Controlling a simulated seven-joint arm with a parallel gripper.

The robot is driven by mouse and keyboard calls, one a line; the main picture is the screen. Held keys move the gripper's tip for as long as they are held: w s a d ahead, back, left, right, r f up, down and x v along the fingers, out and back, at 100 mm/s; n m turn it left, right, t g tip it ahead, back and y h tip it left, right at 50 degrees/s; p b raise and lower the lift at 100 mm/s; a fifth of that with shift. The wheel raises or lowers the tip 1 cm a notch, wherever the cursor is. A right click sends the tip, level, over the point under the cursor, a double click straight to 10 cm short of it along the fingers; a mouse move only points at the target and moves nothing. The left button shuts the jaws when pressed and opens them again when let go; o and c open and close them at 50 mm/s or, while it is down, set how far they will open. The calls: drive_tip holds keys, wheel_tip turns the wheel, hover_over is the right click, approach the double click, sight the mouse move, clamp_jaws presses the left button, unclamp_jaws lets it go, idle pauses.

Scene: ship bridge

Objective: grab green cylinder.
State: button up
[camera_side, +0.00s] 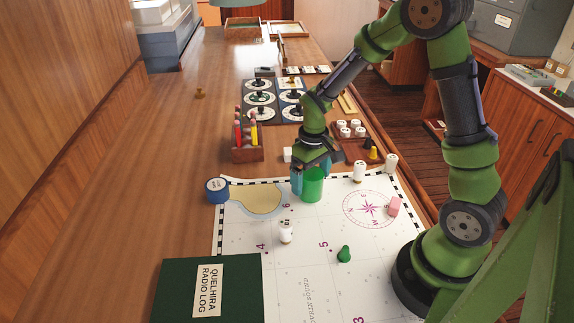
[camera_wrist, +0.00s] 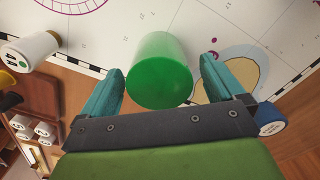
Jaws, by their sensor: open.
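The green cylinder (camera_side: 312,186) stands upright on the white chart (camera_side: 300,265) near its far edge. My gripper (camera_side: 304,172) is above and around its far side, pointing down. In the wrist view, the green cylinder (camera_wrist: 160,72) shows between the two teal fingers of my gripper (camera_wrist: 160,85), with a visible gap on each side. The jaws are open and hold nothing. The lower far side of the cylinder is hidden.
A blue round tin (camera_side: 217,190) stands left of the cylinder. White marked pieces (camera_side: 359,172) stand to the right, and another (camera_side: 286,231) stands nearer. A small green pawn (camera_side: 345,254) and a pink block (camera_side: 396,206) are on the chart. A pencil box (camera_side: 247,150) stands behind.

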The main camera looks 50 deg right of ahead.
wheel_tip(320, 180, down, 2)
drive_tip(key=shift+f, duration=0.25)
drive_tip(key=c, duration=1.2)
drive_tip(key=shift+r, duration=0.15)
